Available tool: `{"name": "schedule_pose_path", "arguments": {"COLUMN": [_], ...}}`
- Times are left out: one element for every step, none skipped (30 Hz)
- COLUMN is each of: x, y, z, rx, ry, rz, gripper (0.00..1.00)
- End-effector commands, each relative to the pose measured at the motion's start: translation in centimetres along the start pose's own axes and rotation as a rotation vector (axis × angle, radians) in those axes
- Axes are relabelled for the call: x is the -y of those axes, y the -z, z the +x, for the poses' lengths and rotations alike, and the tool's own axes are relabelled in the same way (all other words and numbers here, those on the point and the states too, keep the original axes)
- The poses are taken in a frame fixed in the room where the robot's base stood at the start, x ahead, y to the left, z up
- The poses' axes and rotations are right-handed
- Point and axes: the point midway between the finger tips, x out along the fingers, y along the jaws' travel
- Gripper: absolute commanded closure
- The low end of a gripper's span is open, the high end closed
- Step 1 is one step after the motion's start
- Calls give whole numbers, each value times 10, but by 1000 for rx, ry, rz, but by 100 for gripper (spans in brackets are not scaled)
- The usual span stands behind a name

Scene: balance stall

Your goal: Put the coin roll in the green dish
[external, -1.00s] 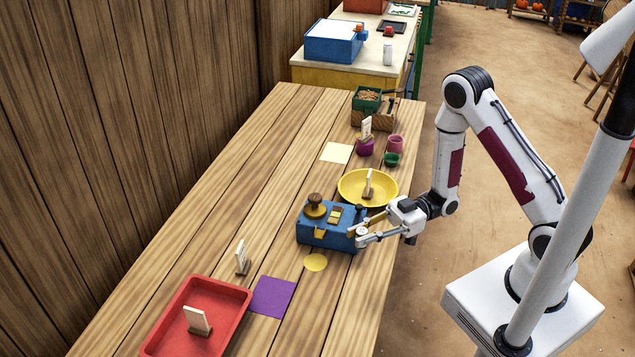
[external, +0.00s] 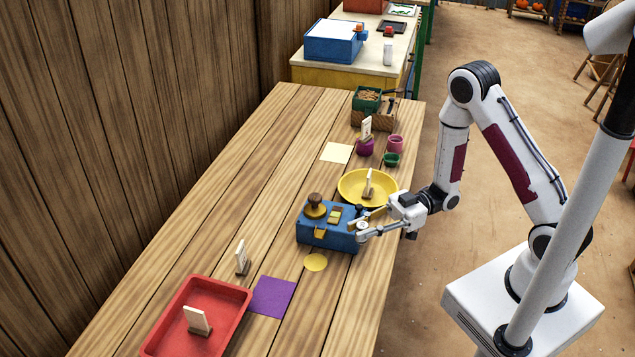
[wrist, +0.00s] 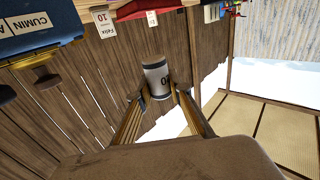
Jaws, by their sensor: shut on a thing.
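My gripper (external: 362,228) is at the right side of the blue box on the table. In the wrist view, its two fingers (wrist: 159,93) are shut on the coin roll (wrist: 156,75), a grey cylinder with a dark end and dark print. The roll sits between the fingertips; I cannot make it out clearly in the external view. The green dish (external: 391,159) is a small round bowl farther back, near the table's right edge, apart from my gripper.
The blue box (external: 325,238) is close to my gripper. A yellow dish (external: 350,197) with a card stands behind it, towards the green dish. A pink cup (external: 396,143) and a purple pot (external: 365,148) stand near the green dish. A red tray (external: 233,293) is at the front.

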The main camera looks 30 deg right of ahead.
Motion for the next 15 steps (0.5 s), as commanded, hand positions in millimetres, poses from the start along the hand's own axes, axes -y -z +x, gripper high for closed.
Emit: {"name": "schedule_pose_path", "arguments": {"x": [0, 0, 0, 0, 0, 0, 0, 0, 0, 0, 0, 0, 0, 0, -3], "y": [7, 11, 13, 15, 17, 19, 21, 23, 26, 28, 30, 33, 35, 37, 38], "z": [0, 0, 0, 0, 0, 0, 0, 0, 0, 0, 0, 0, 0, 0, -1], "rx": [-2, -2, -1, -1, -1, -1, -1, -1, -1, -1, -1, -1, -1, -1, 0], "ry": [0, 0, 0, 0, 0, 0, 0, 0, 0, 0, 0, 0, 0, 0, -7], "rz": [-5, -5, -3, -3, -3, -3, -3, -3, -3, -2, -2, -3, -4, -4, -1], "gripper": [100, 100, 100, 100, 100, 100, 100, 100, 100, 100, 100, 100, 100, 100, 100]}}
